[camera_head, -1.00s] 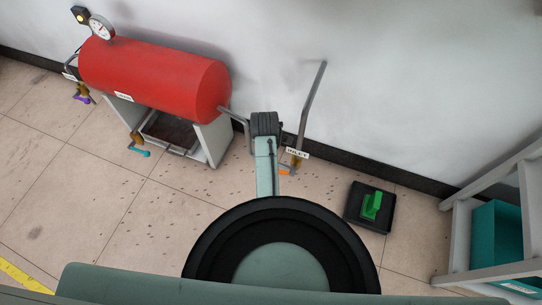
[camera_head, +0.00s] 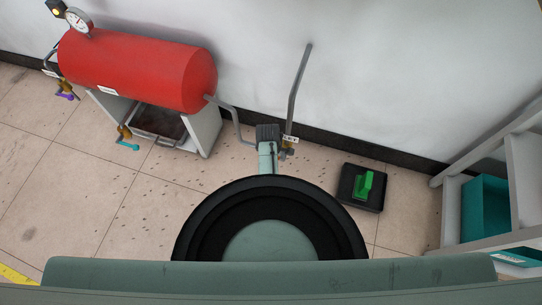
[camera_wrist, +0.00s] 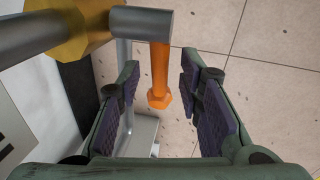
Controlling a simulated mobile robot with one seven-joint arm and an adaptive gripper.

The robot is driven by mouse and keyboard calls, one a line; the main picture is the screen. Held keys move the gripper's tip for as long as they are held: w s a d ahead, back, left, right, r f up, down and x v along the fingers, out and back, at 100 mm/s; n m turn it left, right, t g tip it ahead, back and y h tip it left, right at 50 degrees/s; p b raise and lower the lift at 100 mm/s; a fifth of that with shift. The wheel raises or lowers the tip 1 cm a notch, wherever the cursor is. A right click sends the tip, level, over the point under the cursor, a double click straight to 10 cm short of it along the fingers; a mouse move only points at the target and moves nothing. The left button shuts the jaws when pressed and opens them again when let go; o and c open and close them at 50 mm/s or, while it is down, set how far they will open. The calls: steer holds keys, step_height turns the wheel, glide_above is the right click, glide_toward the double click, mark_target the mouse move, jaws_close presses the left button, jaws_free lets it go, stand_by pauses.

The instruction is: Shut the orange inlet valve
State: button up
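The orange inlet valve's handle (camera_wrist: 160,75) is a bar with a wider knob at its lower end in the wrist view. It joins a grey cylinder (camera_wrist: 142,24) beside a brass valve body (camera_wrist: 82,28). My gripper (camera_wrist: 160,66) is open, with one dark-padded finger on each side of the handle. I see gaps on both sides and no clear contact. In the head view the inlet valve (camera_head: 288,152) is small, below a white label, just right of my arm's end. My fingers and the orange handle cannot be made out there.
A red tank (camera_head: 138,68) on a white stand is left of the inlet pipe (camera_head: 298,88). Other valves have a teal handle (camera_head: 128,146) and a purple handle (camera_head: 65,96). A black box with a green switch (camera_head: 363,187) sits on the floor at right, near a grey shelf (camera_head: 455,205).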

steer(key=shift+f, duration=0.15)
steer(key=shift+c, duration=0.2)
jaws_close()
stand_by(0.7)
